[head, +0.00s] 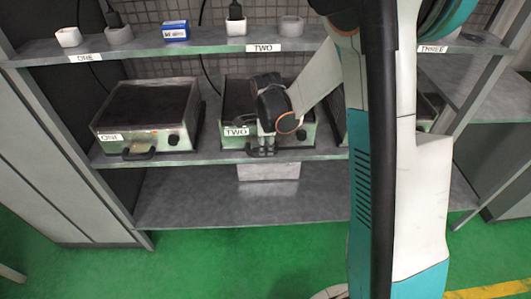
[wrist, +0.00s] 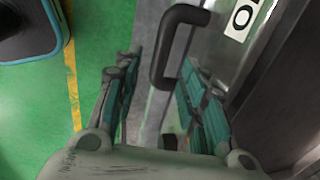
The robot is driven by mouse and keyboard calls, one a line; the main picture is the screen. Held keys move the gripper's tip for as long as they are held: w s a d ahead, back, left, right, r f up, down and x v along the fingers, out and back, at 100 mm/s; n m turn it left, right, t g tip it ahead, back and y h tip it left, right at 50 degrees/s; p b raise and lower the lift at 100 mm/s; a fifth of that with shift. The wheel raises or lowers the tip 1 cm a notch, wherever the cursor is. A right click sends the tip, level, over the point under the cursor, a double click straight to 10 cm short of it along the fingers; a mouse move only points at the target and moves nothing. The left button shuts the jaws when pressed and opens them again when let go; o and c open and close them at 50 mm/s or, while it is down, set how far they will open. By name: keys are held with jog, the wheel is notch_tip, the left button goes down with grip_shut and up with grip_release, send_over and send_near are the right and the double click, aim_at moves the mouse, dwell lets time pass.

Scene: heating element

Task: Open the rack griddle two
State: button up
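Griddle two (head: 229,142) sits on the middle shelf with a "TWO" label on its green-lit front. My arm hides much of its top and right side. My gripper (head: 262,146) is at the lower front of this griddle; its fingers are small and dark there. In the wrist view my gripper (wrist: 160,78) is open, with teal-padded fingers on both sides. The black handle (wrist: 176,15) of the griddle front shows between and beyond the fingers. The label with a letter "O" (wrist: 242,18) is beside it. I cannot tell whether a finger touches the handle.
Griddle one (head: 148,105) stands left on the same shelf (head: 205,152). Griddle three is mostly hidden behind my arm. The upper shelf (head: 210,43) holds small cups and a blue box (head: 176,31). A pale block (head: 268,171) is below griddle two. Green floor (head: 230,250) lies open in front.

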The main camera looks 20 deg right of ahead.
aim_at(266, 151)
jog(key=shift+w+d+f+b, duration=0.1)
jog(key=shift+w+f+b, duration=0.1)
jog(key=shift+f, duration=0.5)
jog(key=shift+w+f+b, duration=0.1)
jog(key=shift+f+b, duration=0.1)
jog(key=shift+f, duration=0.55)
jog(key=shift+w+d+f+b, duration=0.1)
jog(key=shift+f+b, duration=0.1)
jog(key=shift+f, duration=0.5)
grip_shut()
